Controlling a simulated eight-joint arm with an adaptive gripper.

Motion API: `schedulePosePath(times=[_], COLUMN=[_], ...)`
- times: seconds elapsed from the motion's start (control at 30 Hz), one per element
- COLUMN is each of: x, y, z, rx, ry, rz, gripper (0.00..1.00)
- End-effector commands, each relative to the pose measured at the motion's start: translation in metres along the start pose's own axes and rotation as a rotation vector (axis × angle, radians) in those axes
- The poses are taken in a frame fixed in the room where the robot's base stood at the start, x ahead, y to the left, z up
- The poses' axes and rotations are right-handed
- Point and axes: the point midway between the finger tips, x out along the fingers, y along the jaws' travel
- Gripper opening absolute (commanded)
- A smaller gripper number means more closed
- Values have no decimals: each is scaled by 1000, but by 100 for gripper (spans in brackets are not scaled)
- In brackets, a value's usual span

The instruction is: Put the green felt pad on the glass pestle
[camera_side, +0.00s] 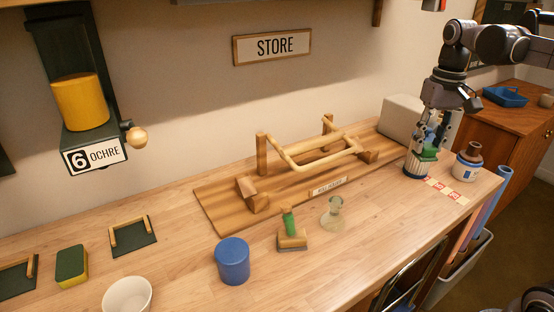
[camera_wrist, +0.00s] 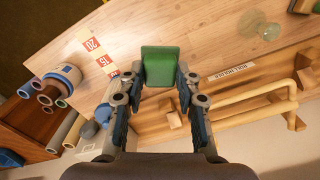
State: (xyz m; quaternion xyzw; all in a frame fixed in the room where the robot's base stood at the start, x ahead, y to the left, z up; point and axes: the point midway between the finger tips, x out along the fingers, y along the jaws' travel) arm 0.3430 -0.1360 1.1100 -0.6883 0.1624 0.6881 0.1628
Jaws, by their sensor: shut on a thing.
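A green felt pad (camera_wrist: 160,67) sits between the fingers of my gripper (camera_side: 429,148), which is shut on it; in the side view the pad (camera_side: 428,153) shows as a green patch above the right end of the table. The fingers also show in the wrist view (camera_wrist: 158,92). The glass pestle (camera_side: 333,212) stands upright on the tabletop at centre front, clear and knob-topped, well to the left of my gripper. It shows at the top right of the wrist view (camera_wrist: 262,30).
A striped jar (camera_side: 414,167) stands just below my gripper, with a capped bottle (camera_side: 467,163) beside it. A wooden rack (camera_side: 228,212) lies behind the pestle. A green-handled tool (camera_side: 291,240) and blue cylinder (camera_side: 232,262) are left of it.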

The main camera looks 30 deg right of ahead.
Motion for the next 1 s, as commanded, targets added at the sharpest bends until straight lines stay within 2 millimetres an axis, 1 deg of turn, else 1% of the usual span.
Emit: schedulePosePath(times=[0.03,0.1,0.2,0.3,0.47,0.57,0.9,1.0], x=[-5,-11,-19,-24,-26,-20,20,31], y=[-18,-39,-62,-79,-94,-107,-172,-189], z=[1,4,8,12,16,17,22,23], rx=[-84,-189,-311,-396,-462,-473,-471,-469], ry=[0,0,0,0,0,0,0,0], rz=[0,0,0,0,0,0,0,0], gripper=[12,12,12,12,12,12,12,12])
